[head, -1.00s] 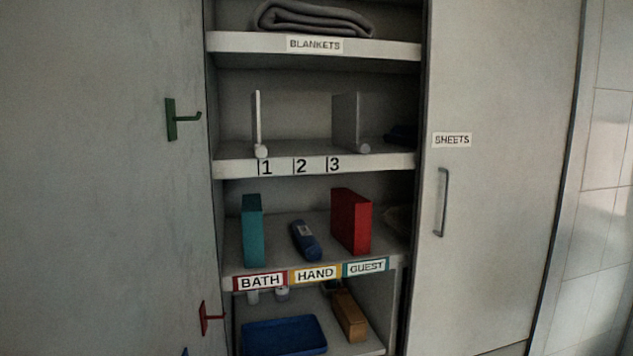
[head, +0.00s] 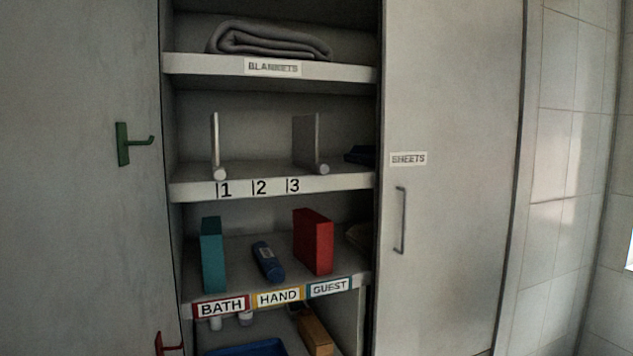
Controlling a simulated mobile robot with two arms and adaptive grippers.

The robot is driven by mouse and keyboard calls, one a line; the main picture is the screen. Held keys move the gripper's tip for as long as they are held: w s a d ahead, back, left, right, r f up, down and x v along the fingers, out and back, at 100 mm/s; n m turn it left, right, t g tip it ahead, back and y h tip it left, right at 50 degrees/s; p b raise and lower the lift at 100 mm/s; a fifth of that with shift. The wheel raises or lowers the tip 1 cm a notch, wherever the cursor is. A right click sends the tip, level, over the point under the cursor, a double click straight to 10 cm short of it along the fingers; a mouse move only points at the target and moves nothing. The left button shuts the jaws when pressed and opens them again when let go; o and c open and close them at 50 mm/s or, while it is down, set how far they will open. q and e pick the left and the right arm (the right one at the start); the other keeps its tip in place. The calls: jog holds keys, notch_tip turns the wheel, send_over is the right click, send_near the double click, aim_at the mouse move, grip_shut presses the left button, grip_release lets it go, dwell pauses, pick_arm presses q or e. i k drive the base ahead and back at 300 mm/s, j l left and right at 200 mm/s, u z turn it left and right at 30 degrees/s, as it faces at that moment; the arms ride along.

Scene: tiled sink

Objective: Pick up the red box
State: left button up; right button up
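The red box (head: 314,241) stands upright on the cabinet shelf (head: 237,289) labelled BATH, HAND and GUEST. It is toward the right of that shelf, behind the GUEST and HAND labels. A dark blue bottle-like item (head: 267,262) lies to its left, apart from it. A teal box (head: 213,254) stands upright farther left. Neither of my grippers shows in the head view.
A shelf with dividers (head: 306,142) is above, and a folded grey blanket (head: 268,41) lies on the top shelf. A blue tray (head: 247,348) and a brown box (head: 314,331) are below. A closed door (head: 447,90) with a handle (head: 401,220) borders the right. Green (head: 124,143) and red (head: 160,344) hooks are on the left panel.

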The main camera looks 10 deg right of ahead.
aim_at(313, 232)
jog(key=i+l+u, duration=0.15)
jog(key=l+u, duration=0.7)
jog(key=i+l, duration=0.05)
